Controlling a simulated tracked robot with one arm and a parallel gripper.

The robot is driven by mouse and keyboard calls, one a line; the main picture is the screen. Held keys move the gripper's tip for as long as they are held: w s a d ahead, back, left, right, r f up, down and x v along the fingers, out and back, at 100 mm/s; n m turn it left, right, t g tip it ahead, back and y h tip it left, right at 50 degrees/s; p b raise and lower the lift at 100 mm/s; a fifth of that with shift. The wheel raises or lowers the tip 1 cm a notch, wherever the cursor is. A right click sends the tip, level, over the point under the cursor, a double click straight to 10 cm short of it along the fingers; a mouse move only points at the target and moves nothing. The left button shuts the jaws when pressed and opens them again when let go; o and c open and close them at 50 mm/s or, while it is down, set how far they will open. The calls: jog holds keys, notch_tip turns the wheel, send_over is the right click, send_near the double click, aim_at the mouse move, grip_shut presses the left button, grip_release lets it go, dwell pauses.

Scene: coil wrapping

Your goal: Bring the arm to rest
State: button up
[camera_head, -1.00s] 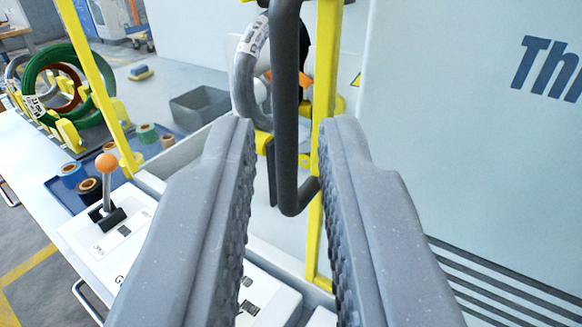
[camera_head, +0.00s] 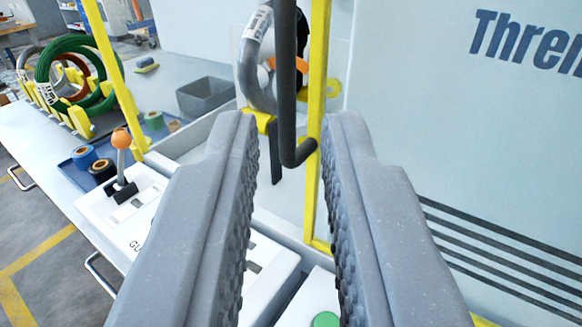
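My gripper (camera_head: 290,135) is open, with its two grey ridged fingers reaching up the middle of the view. A dark bent handle bar (camera_head: 289,80) shows between and beyond the fingertips, beside a yellow frame post (camera_head: 317,90). I cannot tell whether a finger touches the bar; nothing shows clamped between the fingers. A grey coil (camera_head: 255,70) with a white label hangs behind the bar, partly hidden by it.
A lever with an orange knob (camera_head: 121,139) stands on a white control panel (camera_head: 140,215) at left. Tape rolls (camera_head: 84,156) lie on a blue tray. Green coils (camera_head: 75,75) stand in a yellow rack. A grey bin (camera_head: 205,95) sits behind. A large pale machine panel (camera_head: 450,120) fills the right.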

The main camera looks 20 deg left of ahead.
jog(key=w+d+r+m+h+p, duration=0.1)
jog(key=w+d+r+m+h, duration=0.15)
jog(key=d+r, duration=0.55)
jog(key=s+d+r+m+h+p, duration=0.1)
jog(key=s+d+r+h, duration=0.1)
jog(key=d+r, duration=0.5)
jog(key=s+d+r+m+g+h+p, duration=0.1)
jog(key=s+d+r+h, duration=0.2)
jog(key=r, duration=1.1)
jog(key=s+d, duration=0.2)
jog(key=d, duration=0.3)
jog(key=shift+r, duration=0.2)
jog(key=shift+d+m, duration=0.1)
jog(key=shift+m, duration=0.15)
